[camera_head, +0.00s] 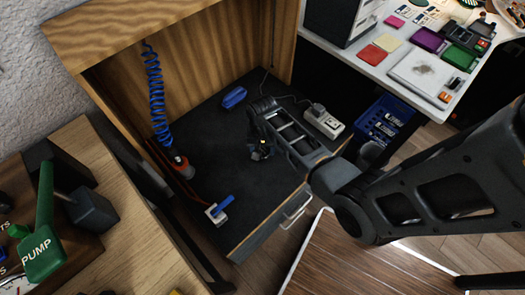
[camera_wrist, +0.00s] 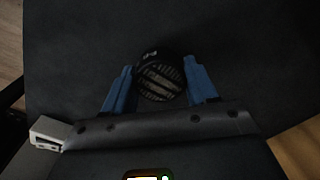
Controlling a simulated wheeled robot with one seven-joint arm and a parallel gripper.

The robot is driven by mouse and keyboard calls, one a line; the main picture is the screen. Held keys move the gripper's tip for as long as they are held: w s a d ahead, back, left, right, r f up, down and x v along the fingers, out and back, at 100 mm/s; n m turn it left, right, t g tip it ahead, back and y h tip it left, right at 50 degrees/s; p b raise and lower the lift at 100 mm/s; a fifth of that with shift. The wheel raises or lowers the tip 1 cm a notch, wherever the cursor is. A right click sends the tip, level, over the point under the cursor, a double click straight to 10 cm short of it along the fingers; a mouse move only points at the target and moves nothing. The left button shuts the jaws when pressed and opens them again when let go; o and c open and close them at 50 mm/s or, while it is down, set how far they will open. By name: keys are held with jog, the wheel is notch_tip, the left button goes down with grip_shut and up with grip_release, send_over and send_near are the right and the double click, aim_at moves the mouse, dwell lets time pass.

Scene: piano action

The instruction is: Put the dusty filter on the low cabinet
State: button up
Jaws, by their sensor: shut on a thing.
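The round black filter (camera_wrist: 160,80) with a pale slatted face sits between the two blue fingers of my gripper (camera_wrist: 158,86) in the wrist view. My gripper is shut on it. In the head view my gripper (camera_head: 262,152) is over the black top of the low cabinet (camera_head: 255,205), near its middle. The filter is mostly hidden there by my gripper. I cannot tell whether the filter touches the top or hangs just above it.
On the cabinet top are a blue object (camera_head: 233,97), a white power strip (camera_head: 323,121), and a white block with a blue handle (camera_head: 219,210). A coiled blue hose (camera_head: 154,90) hangs at the left. Wooden panels rise at the back and left. The top's front middle is bare.

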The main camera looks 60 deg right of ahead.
aim_at(263, 149)
jog(key=shift+f, duration=0.95)
jog(key=shift+f, duration=0.1)
jog(key=o, duration=1)
notch_tip(263, 149, up, 12)
jog(key=shift+r+p, duration=0.15)
jog(key=shift+p, duration=0.6)
